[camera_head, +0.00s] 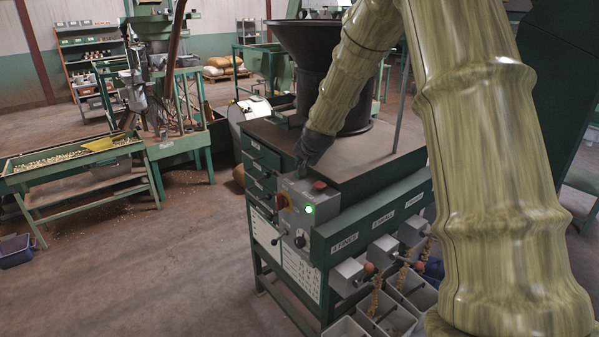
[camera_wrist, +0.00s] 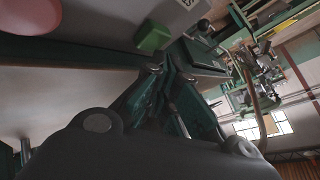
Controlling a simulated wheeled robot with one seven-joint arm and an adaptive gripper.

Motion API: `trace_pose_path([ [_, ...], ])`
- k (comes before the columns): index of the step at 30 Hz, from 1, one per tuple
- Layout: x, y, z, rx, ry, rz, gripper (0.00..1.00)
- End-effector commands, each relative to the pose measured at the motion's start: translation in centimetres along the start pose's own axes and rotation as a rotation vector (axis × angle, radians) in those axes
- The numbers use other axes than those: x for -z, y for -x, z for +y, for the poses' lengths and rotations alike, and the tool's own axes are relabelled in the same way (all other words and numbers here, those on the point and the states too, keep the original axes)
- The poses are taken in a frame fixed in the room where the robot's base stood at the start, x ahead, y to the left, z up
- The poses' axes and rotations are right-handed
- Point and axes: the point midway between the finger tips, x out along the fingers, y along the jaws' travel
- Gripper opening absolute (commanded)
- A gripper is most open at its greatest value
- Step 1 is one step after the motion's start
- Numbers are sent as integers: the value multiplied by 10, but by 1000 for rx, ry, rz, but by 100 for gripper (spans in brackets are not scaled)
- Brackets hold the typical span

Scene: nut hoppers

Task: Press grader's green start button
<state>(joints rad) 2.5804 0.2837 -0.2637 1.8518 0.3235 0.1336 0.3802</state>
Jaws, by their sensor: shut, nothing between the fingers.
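The grader is a green machine with a grey control box (camera_head: 297,228) on its near corner. A small lit green light (camera_head: 309,209) glows on the box's front; I cannot tell if it is a lamp or a button. A red button (camera_head: 320,186) sits at the box's top and a red and yellow switch (camera_head: 283,201) at its left. My gripper (camera_head: 301,172) points down at the top of the box, shut and empty. In the wrist view, a green block-shaped button (camera_wrist: 153,37) lies just beyond my fingertips (camera_wrist: 168,70), seemingly apart. A large red round shape (camera_wrist: 45,14) is at upper left.
A black hopper (camera_head: 318,60) stands on the grader's top (camera_head: 375,160), close behind my gripper. Outlet boxes (camera_head: 352,275) and grey bins (camera_head: 345,328) line its front. A nut-sorting table (camera_head: 75,165) is at left. Floor between is clear.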

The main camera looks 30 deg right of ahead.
Motion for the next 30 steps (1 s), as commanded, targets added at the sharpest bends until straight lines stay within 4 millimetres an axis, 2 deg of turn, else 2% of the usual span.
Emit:
trace_pose_path([
  [10,3,4,-3,0,0,0,0],
  [30,28,39,-29,0,1,1,0],
])
